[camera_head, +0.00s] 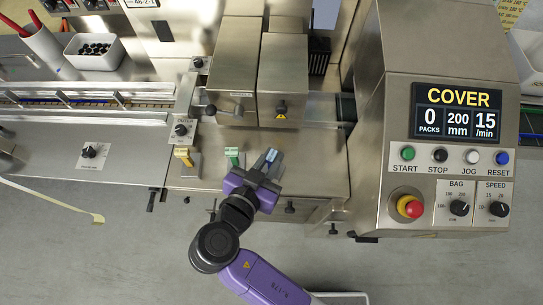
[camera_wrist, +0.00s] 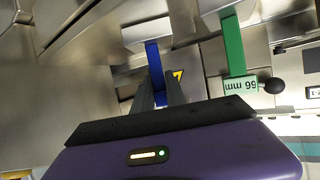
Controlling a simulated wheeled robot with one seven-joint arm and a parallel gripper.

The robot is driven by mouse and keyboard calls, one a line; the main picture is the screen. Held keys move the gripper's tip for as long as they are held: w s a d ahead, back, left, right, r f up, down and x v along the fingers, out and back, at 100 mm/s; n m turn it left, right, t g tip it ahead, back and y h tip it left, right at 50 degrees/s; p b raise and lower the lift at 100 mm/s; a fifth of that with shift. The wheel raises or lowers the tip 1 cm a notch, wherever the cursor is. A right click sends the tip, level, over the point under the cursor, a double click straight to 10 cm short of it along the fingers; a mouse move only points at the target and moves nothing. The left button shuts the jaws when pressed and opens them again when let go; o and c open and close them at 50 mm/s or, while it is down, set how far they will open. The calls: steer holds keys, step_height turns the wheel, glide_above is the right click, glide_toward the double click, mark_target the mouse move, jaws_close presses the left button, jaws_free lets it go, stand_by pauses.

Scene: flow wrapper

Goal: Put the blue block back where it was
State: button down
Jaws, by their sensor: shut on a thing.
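The blue block (camera_head: 271,155) is at my gripper (camera_head: 266,164), over the steel ledge in front of the two steel housings. In the wrist view the blue block (camera_wrist: 154,58) stands out beyond the fingertips of my gripper (camera_wrist: 160,85). The fingers are shut on it and hide its near part. I cannot tell whether it touches the ledge. A green block (camera_head: 232,153) stands just left of my gripper. It also shows in the wrist view (camera_wrist: 233,45), with an upside-down "mm" label. A yellow block (camera_head: 184,153) stands farther left.
Two steel housings (camera_head: 254,75) with knobs rise behind the ledge (camera_head: 325,165). The control panel (camera_head: 450,130), reading COVER, with several buttons and a red stop knob (camera_head: 409,206), stands to the right. A steel conveyor deck (camera_head: 60,150) lies left. The ledge right of my gripper looks clear.

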steer(key=c, duration=1.4)
jaws_free()
steer(key=shift+o, duration=0.2)
steer(key=shift+r, duration=0.15)
steer(key=b+v, duration=0.2)
steer(key=v, duration=1)
steer(key=shift+b, duration=0.35)
